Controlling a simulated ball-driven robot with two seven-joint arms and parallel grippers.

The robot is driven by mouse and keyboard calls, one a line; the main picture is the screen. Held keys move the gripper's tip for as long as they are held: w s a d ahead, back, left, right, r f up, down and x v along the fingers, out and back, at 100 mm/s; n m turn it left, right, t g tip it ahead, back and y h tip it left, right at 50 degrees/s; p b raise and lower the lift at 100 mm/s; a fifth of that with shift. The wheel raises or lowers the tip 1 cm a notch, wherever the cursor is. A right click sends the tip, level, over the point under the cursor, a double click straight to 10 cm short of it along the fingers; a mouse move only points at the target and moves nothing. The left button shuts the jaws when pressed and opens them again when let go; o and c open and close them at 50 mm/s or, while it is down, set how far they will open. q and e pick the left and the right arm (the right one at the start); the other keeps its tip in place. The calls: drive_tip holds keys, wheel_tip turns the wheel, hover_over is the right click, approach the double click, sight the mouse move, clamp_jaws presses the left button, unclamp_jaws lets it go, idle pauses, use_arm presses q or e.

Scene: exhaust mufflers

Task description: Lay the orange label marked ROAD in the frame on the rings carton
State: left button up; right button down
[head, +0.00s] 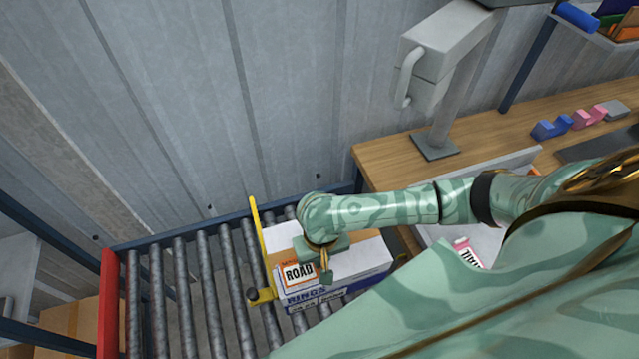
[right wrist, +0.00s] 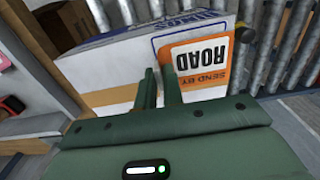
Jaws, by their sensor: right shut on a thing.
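The orange label marked ROAD (head: 299,273) is at the left end of the rings carton (head: 358,253), its print upright in the head view. In the right wrist view the label (right wrist: 200,58) appears upside down, with an orange band, beside my fingers. My right gripper (head: 325,268) is shut on the label's edge, just over the carton. I cannot tell whether the label lies flat on the carton or is slightly above it. My left gripper is not in view.
The carton rests on a roller conveyor (head: 205,290) beside a yellow stop bar (head: 258,232). A pink label (head: 467,251) lies in a pale tray right of the carton. A wooden bench (head: 400,165) holds a grey post and blue and pink blocks. Rollers to the left are clear.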

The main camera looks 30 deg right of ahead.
wheel_tip(320, 180, down, 4)
drive_tip(key=shift+w+a+r+b, duration=0.1)
drive_tip(key=shift+w+r+b, duration=0.1)
drive_tip(key=shift+b, duration=0.45)
drive_tip(key=shift+r, duration=0.1)
drive_tip(key=c, duration=1.5)
unclamp_jaws()
wheel_tip(320, 180, up, 12)
drive_tip(key=p, duration=0.5)
